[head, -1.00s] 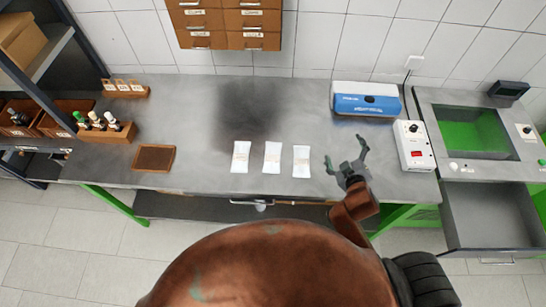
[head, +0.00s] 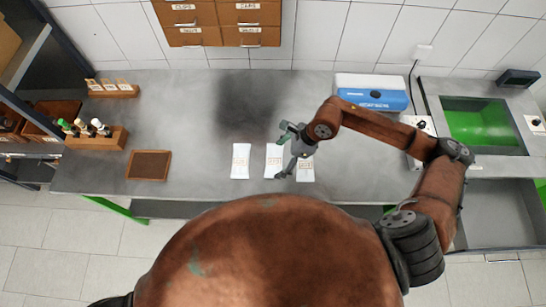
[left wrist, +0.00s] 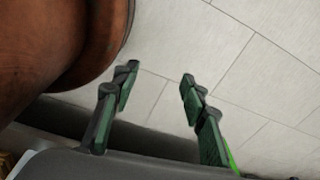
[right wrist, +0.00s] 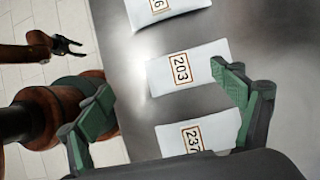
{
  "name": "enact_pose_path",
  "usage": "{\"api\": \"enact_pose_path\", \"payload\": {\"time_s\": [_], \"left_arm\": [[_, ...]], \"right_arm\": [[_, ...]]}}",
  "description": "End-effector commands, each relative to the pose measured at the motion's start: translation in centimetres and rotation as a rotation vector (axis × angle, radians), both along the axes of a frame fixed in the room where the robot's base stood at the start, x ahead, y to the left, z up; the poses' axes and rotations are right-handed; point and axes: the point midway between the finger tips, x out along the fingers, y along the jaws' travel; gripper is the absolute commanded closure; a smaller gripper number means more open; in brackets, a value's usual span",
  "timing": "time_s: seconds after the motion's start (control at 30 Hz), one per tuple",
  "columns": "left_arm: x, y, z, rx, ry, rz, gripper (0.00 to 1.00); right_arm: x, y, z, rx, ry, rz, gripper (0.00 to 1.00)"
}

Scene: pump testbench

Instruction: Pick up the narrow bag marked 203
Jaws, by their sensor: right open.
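The narrow white bag marked 203 (right wrist: 178,70) lies flat on the grey bench, the middle of three similar bags; in the head view it is the middle one (head: 272,162). A bag marked 237 (right wrist: 190,139) lies on one side of it and a bag whose label ends in 6 (right wrist: 160,10) on the other. My right gripper (head: 282,151) is open and empty above the middle and right bags; in the right wrist view its fingers (right wrist: 150,103) are spread, one overlapping the 203 bag's end. My left gripper (left wrist: 160,73) is open and empty, over the floor.
A brown tray (head: 148,165) and a wooden rack with bottles (head: 97,140) are at the left. A green-lined basin (head: 482,125) is at the far right.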

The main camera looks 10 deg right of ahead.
Motion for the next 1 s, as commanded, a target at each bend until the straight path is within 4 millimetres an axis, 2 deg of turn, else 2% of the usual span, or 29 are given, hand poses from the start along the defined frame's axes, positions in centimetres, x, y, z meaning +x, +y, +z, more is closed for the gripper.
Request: {"api": "enact_pose_path", "payload": {"time_s": [0.03,0.07,0.17,0.4,0.7,1.0], "left_arm": [[-0.1,0.0,0.0,0.0,0.002,0.0,0.6],[-0.2,0.0,0.0,0.0,0.002,0.0,0.6],[-0.4,0.1,0.1,0.001,0.005,0.001,0.6],[-1.0,0.1,0.5,0.001,0.012,0.002,0.6],[-0.7,0.1,1.4,0.002,0.008,0.001,0.6],[-0.2,0.1,1.4,0.001,0.002,0.0,0.6]], "right_arm": [[0.4,-1.5,-0.5,-0.054,-0.006,0.005,0.13],[0.4,-2.2,-0.7,-0.077,-0.008,0.006,0.13],[0.5,-3.1,-1.7,-0.113,-0.008,0.005,0.13],[0.8,-2.2,-3.8,-0.11,-0.007,0.001,0.13],[1.5,-0.5,-7.5,-0.109,-0.008,0.003,0.13],[1.6,-0.3,-8.1,-0.11,-0.009,0.004,0.13]]}}
